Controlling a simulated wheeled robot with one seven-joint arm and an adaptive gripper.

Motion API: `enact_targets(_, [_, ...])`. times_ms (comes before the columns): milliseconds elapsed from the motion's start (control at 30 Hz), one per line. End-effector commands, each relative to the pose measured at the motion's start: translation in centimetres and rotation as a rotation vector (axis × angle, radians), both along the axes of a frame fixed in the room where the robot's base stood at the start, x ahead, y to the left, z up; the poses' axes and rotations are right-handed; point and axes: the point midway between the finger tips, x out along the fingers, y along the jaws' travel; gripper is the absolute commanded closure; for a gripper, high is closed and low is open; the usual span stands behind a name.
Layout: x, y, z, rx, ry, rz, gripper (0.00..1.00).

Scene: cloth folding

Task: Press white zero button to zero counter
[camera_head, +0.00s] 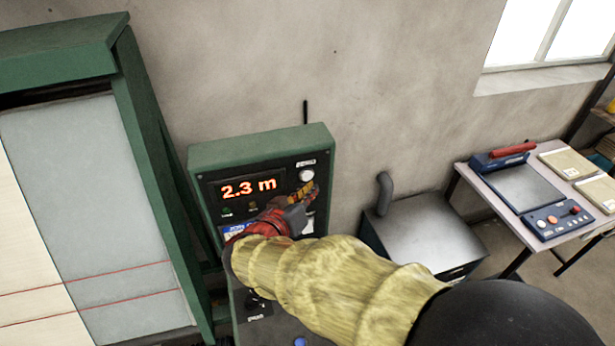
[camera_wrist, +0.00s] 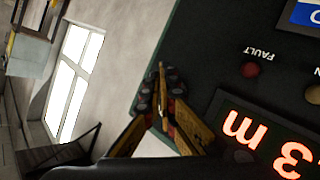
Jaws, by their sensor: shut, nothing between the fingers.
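The counter box (camera_head: 262,150) is green with a dark front panel, and its display (camera_head: 249,188) reads "2.3 m" in orange. The round white button (camera_head: 306,175) is at the panel's upper right, under a small white label. My gripper (camera_head: 313,187) is shut and empty, with its yellow fingertips just below the white button. I cannot tell whether they touch it. In the wrist view my fingertips (camera_wrist: 162,72) are together in front of the dark panel, and the display (camera_wrist: 268,140) shows upside down in part. The white button is not visible there.
A red FAULT lamp (camera_wrist: 250,69) is on the panel. A green-framed cloth machine (camera_head: 120,60) stands at the left. A grey metal cabinet (camera_head: 425,228) and a table with a sealing device (camera_head: 515,180) stand at the right. The wall is behind.

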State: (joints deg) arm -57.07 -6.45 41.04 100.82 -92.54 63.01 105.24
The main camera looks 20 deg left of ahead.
Motion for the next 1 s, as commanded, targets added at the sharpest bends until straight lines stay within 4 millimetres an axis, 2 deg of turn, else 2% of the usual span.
enact_targets(1000, [0.69,0.42,-0.07,0.001,-0.001,0.0,1.0])
